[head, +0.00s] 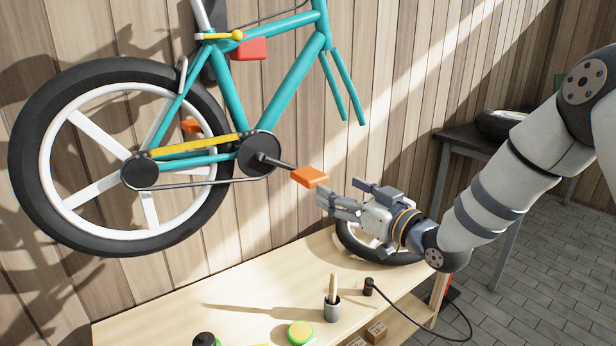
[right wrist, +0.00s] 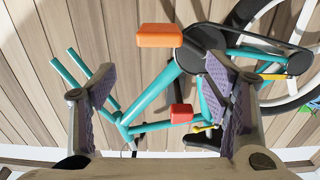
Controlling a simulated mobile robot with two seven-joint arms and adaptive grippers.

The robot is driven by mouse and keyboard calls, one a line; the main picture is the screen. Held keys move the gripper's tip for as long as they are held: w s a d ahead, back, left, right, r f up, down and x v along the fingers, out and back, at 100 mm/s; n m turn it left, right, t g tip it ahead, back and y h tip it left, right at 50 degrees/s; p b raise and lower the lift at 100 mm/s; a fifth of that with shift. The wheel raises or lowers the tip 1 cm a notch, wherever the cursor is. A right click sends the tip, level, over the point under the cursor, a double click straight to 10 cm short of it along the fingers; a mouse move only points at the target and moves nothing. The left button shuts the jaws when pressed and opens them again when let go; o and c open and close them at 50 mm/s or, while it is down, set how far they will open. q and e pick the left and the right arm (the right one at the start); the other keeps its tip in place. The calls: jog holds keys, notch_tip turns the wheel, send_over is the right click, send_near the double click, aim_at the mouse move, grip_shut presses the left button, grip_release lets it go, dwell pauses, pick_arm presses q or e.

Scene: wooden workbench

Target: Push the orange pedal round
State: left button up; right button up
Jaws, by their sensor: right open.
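The near orange pedal (head: 310,177) sits on the end of its dark crank, which points right and slightly down from the chainring (head: 258,153) of a teal bicycle. My right gripper (head: 338,191) is open and empty, just right of and slightly below this pedal. In the right wrist view the orange pedal (right wrist: 160,36) lies beyond the gap between my open fingers (right wrist: 160,78), towards the top. I cannot tell whether a finger touches it. A second orange pedal (head: 190,127) shows partly behind the bicycle's rear frame. My left gripper is not in view.
The bicycle's rear wheel (head: 60,100) hangs before the plank wall. A red block (head: 250,48) is by the frame. The wooden bench (head: 190,290) below holds a brush cup (head: 332,308), a green-rimmed tin (head: 301,333) and a corded black item (head: 368,287).

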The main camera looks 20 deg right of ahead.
aim_at(320, 182)
jog(key=x, duration=0.3)
jog(key=b+x, duration=0.1)
jog(key=x, duration=0.3)
jog(key=f+x, duration=0.1)
jog(key=x, duration=0.2)
jog(key=shift+w+a+f+b, duration=0.1)
jog(key=shift+w+b, duration=0.3)
jog(key=shift+w+a, duration=0.1)
jog(key=shift+w, duration=0.1)
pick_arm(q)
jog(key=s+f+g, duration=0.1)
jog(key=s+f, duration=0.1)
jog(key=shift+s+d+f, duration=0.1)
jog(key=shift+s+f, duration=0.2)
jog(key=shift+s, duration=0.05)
pick_arm(e)
jog(key=shift+r, duration=0.25)
jog(key=shift+c, duration=0.6)
